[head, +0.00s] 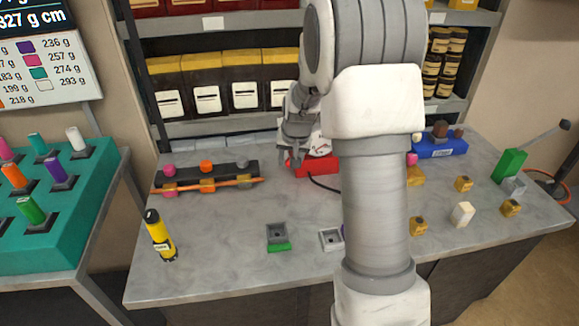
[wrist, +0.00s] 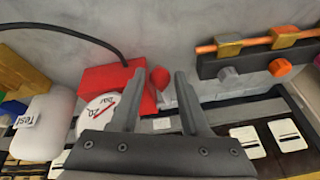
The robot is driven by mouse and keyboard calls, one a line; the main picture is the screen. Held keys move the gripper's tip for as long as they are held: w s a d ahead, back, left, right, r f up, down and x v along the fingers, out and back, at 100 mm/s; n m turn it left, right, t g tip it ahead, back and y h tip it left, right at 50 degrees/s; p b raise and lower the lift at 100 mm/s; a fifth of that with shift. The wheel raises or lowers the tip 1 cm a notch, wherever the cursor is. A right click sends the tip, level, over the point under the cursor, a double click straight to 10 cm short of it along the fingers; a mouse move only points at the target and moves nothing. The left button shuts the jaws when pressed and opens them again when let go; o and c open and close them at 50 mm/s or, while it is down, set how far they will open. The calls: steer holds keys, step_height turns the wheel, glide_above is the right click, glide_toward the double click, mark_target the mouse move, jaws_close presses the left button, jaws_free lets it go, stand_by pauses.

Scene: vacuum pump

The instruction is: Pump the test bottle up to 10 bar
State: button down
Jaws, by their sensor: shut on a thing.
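The red pump (head: 318,165) stands at the back middle of the grey table; its red body (wrist: 112,82) also shows in the wrist view. A round white gauge (wrist: 97,113) with a "bar" scale and a red needle is against it; I cannot read its value. The white test bottle (wrist: 42,125), labelled "Test", is left of the gauge in the wrist view. My gripper (head: 292,150) is at the pump's left side. In the wrist view its fingers (wrist: 168,76) stand apart around a small red knob (wrist: 160,77), partly hidden by a finger.
A dark rail (head: 225,171) with coloured knobs and an orange rod (head: 222,183) lies left of the pump. A black hose (wrist: 70,36) runs from the pump. A yellow flashlight (head: 157,235), sockets and small blocks stand around. The table's front-left middle has free room.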

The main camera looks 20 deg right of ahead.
steer(key=f+t+b, duration=0.1)
steer(key=f+b, duration=0.1)
steer(key=b, duration=0.1)
steer(key=s+f+t+b, duration=0.1)
steer(key=f+b, duration=0.1)
steer(key=b, duration=0.1)
steer(key=shift+a, duration=0.1)
steer(key=shift+s+f+b, duration=0.2)
steer(key=shift+f+b, duration=0.7)
steer(key=shift+b, duration=0.4)
steer(key=shift+s+f, duration=0.1)
steer(key=shift+c, duration=1.9)
jaws_free()
steer(key=shift+r, duration=0.35)
steer(key=p+v, duration=0.3)
steer(key=v, duration=1.4)
steer(key=shift+a, duration=0.4)
steer(key=shift+s, duration=0.1)
